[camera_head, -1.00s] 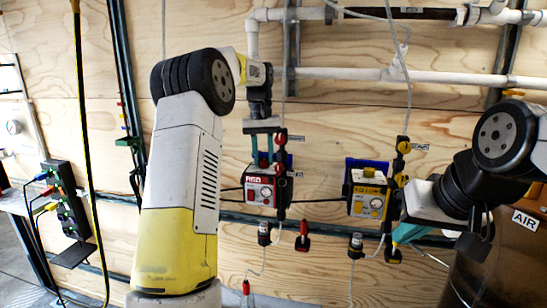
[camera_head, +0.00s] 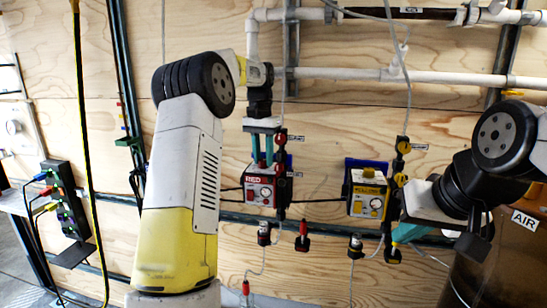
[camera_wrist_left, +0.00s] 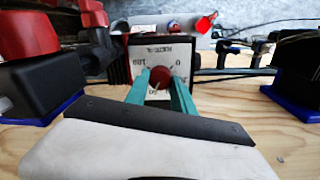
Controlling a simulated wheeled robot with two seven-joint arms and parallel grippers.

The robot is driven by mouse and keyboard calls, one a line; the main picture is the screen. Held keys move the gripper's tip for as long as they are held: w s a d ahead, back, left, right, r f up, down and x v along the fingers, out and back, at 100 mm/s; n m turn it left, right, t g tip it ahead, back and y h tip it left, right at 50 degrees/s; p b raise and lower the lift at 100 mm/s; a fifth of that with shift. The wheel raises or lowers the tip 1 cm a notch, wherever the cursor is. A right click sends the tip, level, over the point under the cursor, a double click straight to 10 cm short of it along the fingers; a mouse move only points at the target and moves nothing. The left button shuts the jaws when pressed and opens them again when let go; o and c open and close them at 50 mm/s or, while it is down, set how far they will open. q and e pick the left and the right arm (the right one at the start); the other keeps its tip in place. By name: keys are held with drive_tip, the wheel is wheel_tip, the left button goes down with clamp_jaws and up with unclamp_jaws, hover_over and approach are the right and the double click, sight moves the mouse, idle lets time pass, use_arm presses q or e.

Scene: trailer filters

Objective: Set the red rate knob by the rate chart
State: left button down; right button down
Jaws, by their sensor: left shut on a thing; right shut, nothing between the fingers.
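The red pump box (camera_head: 262,192), labelled RED, hangs on the plywood wall, with a small round dial on its front. My left gripper (camera_head: 262,162) comes down onto the top of this box. In the left wrist view, its teal fingers (camera_wrist_left: 160,88) are shut on the red knob (camera_wrist_left: 157,77), one on each side. The knob sits on a white scale plate (camera_wrist_left: 160,52) with printed numbers; its pointer setting is hard to read. My right gripper (camera_head: 405,232) is shut and empty beside the yellow box, its tips partly hidden. I cannot make out a rate chart.
The yellow box (camera_head: 367,200) hangs to the right, with colored valve fittings and tubing around it. White pipes (camera_head: 400,76) cross above. A brown tank (camera_head: 500,265) labelled AIR stands at the lower right. A black power strip (camera_head: 64,198) with plugs is at the left.

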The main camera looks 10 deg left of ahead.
sight(263, 160)
use_arm(q)
drive_tip(key=c, duration=1.1)
unclamp_jaws()
drive_tip(key=shift+a+r, duration=0.15)
drive_tip(key=shift+r, duration=3.75)
